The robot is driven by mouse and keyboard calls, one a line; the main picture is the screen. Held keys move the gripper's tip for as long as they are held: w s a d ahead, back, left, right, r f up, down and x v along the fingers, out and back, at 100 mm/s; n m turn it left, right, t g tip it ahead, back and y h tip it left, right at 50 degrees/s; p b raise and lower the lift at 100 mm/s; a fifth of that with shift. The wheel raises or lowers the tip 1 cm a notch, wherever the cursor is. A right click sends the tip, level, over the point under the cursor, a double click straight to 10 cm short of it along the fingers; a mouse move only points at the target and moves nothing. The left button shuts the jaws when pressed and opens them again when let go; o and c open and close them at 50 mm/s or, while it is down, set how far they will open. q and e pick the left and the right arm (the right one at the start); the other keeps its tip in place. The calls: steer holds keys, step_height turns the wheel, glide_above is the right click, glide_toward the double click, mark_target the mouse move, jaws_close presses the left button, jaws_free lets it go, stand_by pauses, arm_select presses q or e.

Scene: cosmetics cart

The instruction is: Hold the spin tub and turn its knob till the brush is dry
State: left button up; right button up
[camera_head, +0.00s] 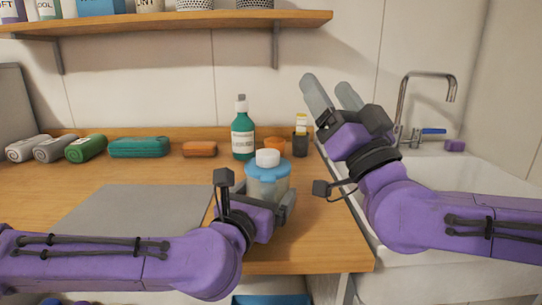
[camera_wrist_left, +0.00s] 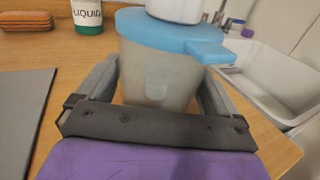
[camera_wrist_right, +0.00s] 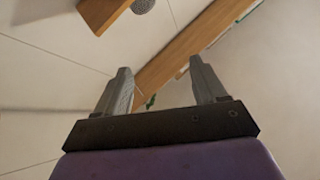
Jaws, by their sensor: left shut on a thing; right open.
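The spin tub (camera_head: 268,186) stands on the wooden counter near its front right part, with a translucent body, a blue lid and a white knob (camera_head: 267,157) on top. In the left wrist view the tub (camera_wrist_left: 158,75) sits between my left fingers. My left gripper (camera_head: 283,203) is shut on the tub's body from the front. My right gripper (camera_head: 332,97) is open and empty, raised over the sink's left edge with its fingers pointing up; its fingers also show in the right wrist view (camera_wrist_right: 162,88). A brush inside the tub cannot be made out.
A green liquid bottle (camera_head: 243,136), an orange bowl (camera_head: 275,146) and a dark cup (camera_head: 300,144) stand behind the tub. Rolled towels (camera_head: 86,148) lie at the back left. A grey mat (camera_head: 135,208) lies left. The sink (camera_head: 470,180) with tap is right; a shelf (camera_head: 170,22) hangs above.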

steer(key=r+n+g+y, duration=0.1)
steer(key=n+y, duration=0.2)
steer(key=y, duration=0.1)
steer(key=n+g+y, duration=0.3)
steer(key=n+g, duration=0.8)
steer(key=g, duration=0.8)
glide_toward(268, 152)
steer(key=a, duration=0.3)
steer(key=w+a, duration=0.1)
steer(key=a, duration=0.2)
steer(key=w+a, duration=0.1)
steer(key=a, duration=0.2)
steer(key=shift+a+f, duration=0.3)
steer(key=shift+a, duration=0.1)
steer(key=c, duration=1)
